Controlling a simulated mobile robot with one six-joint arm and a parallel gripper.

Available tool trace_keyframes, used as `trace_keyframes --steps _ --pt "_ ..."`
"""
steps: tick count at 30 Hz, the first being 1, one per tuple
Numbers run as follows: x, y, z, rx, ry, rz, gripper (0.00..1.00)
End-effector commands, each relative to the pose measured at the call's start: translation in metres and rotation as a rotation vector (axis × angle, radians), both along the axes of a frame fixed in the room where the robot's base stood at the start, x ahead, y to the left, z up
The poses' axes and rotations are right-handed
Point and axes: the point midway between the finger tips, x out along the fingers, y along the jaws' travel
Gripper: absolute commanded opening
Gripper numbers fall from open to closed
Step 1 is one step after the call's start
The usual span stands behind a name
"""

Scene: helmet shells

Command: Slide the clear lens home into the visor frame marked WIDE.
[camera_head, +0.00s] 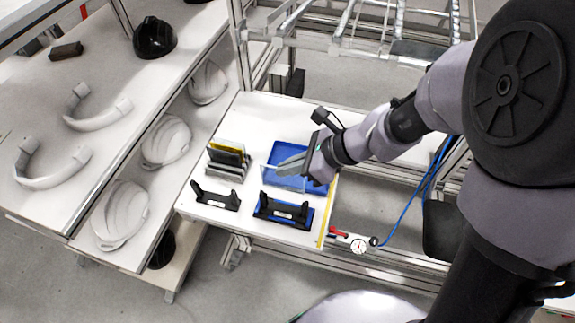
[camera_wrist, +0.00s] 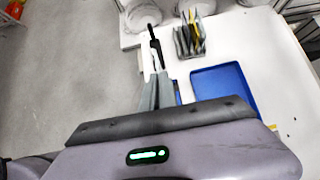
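A clear lens (camera_head: 283,180), a pale see-through panel, is at the fingertips of my gripper (camera_head: 291,166), over the near-left part of the blue tray. The fingers look closed on its upper edge. In the wrist view the grey fingers (camera_wrist: 157,92) are close together and the lens is hard to make out. Two black visor frames stand at the table's near side: one at left (camera_head: 215,196) and one on a blue base at right (camera_head: 284,211). Each has a small pale label, too small to read. The lens is behind the right frame, apart from it.
The blue tray (camera_wrist: 225,92) lies on the white table (camera_head: 262,108). A rack (camera_head: 228,160) with upright yellow and dark panels stands left of it. Yellow tape (camera_head: 330,212) marks the right edge. A dial gauge (camera_head: 358,246) is beyond it. Helmet shells (camera_head: 166,141) lie at left.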

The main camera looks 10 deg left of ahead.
Motion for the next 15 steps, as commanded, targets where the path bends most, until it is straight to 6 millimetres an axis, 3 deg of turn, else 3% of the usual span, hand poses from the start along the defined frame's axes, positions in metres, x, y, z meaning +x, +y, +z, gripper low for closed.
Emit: trace_keyframes --steps 1,7,15 --pt "0.0 0.0 -0.011 0.0 0.0 0.0 0.0" --pt "0.0 0.0 -0.037 0.0 0.0 0.0 0.0" --pt "0.0 0.0 -0.043 0.0 0.0 0.0 0.0"
